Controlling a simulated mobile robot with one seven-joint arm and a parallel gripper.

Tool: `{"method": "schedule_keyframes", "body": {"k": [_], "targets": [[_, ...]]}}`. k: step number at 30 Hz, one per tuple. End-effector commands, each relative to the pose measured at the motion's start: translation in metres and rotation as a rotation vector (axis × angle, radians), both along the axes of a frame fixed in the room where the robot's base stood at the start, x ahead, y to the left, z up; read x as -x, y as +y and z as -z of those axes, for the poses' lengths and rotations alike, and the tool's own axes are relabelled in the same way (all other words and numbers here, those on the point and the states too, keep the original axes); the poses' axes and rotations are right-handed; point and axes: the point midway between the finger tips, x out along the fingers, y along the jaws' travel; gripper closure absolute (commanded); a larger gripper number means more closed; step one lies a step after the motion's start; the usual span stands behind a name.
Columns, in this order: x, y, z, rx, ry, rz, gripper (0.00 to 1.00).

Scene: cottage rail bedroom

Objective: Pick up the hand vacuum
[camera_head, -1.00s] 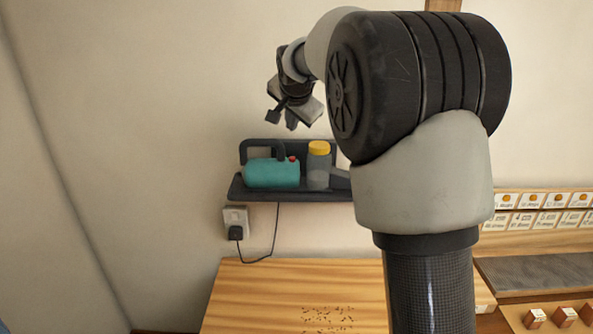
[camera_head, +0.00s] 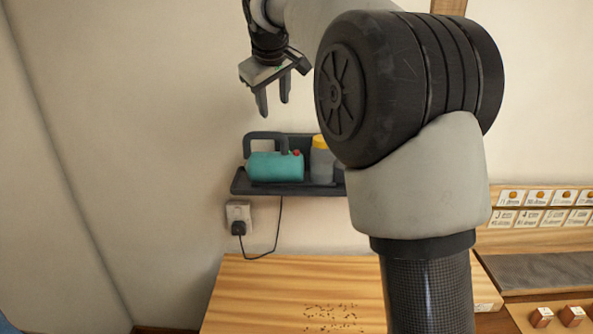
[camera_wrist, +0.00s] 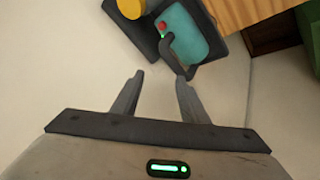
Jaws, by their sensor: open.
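The hand vacuum (camera_head: 274,167) has a teal body, a dark handle on top and a red button. It sits on a dark wall shelf (camera_head: 290,189), and it also shows in the wrist view (camera_wrist: 188,36), near the top. My gripper (camera_head: 273,110) is open and empty above the vacuum, with its fingers pointing down and apart from it. In the wrist view my gripper's fingertips (camera_wrist: 160,80) are spread a little short of the vacuum's handle. My arm hides the right end of the shelf.
A grey jar with a yellow lid (camera_head: 321,160) stands just right of the vacuum. A socket with a plug and cord (camera_head: 238,218) is below the shelf. A wooden table (camera_head: 290,290) with dark specks lies lower. The wall left of the shelf is clear.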

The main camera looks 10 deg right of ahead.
Motion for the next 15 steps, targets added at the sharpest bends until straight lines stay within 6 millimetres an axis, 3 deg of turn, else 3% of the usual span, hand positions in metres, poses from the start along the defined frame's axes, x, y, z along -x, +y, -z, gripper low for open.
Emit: {"method": "schedule_keyframes", "body": {"k": [6,11,15], "targets": [[0.023,0.016,-0.022,0.355,0.099,-0.457,0.6],[0.033,0.021,-0.03,0.477,0.138,-0.626,0.6],[0.03,0.02,-0.023,0.504,0.149,-0.662,0.6]]}}
